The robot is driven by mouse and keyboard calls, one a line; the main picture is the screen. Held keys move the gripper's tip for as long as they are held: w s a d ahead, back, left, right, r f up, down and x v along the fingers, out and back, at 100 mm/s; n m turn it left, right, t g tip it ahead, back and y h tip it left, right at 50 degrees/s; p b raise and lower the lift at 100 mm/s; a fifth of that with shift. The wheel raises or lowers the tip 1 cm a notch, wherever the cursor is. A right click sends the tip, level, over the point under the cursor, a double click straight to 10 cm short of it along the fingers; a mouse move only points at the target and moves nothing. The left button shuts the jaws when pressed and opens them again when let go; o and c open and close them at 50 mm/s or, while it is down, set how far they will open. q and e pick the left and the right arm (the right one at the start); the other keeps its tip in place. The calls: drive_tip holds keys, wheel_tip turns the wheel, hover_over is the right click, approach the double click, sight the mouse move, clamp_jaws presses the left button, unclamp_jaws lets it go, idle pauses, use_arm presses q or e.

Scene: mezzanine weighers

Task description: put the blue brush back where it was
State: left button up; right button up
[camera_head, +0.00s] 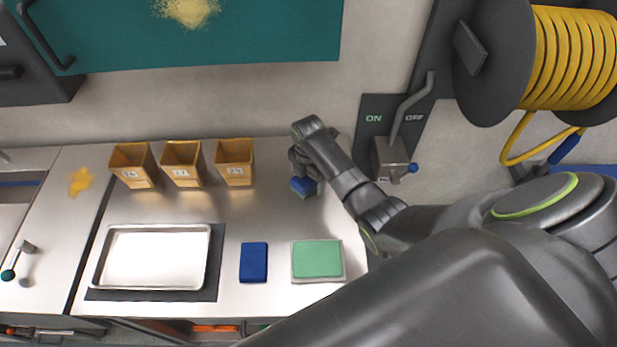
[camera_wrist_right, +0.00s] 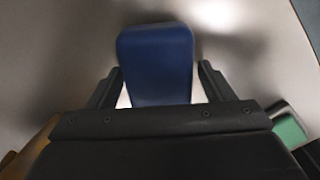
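The blue brush (camera_head: 303,187) is at the back right of the steel counter, below my right gripper (camera_head: 302,172). In the right wrist view, a blue block, which looks like the brush (camera_wrist_right: 156,62), lies between the two fingers of my right gripper (camera_wrist_right: 161,72). The fingers are apart, with narrow bright gaps beside the block, so the gripper looks open around it. Whether a fingertip touches it is hard to tell. The brush's underside is hidden. My left gripper is not in view.
Three tan bins (camera_head: 183,164) stand left of the brush. In front are a white tray (camera_head: 152,257) on a dark mat, a blue pad (camera_head: 254,262) and a green pad (camera_head: 318,259). A wall switch lever (camera_head: 392,158) juts out right of my gripper. The counter's middle is clear.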

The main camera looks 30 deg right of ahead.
drive_tip(key=shift+r, duration=0.1)
wheel_tip(320, 180, up, 9)
drive_tip(key=b, duration=0.2)
drive_tip(key=shift+r+b, duration=0.1)
drive_tip(key=shift+b, duration=0.2)
drive_tip(key=shift+r+p, duration=0.4)
drive_tip(key=shift+r, duration=1.05)
drive_tip(key=shift+s+f, duration=0.1)
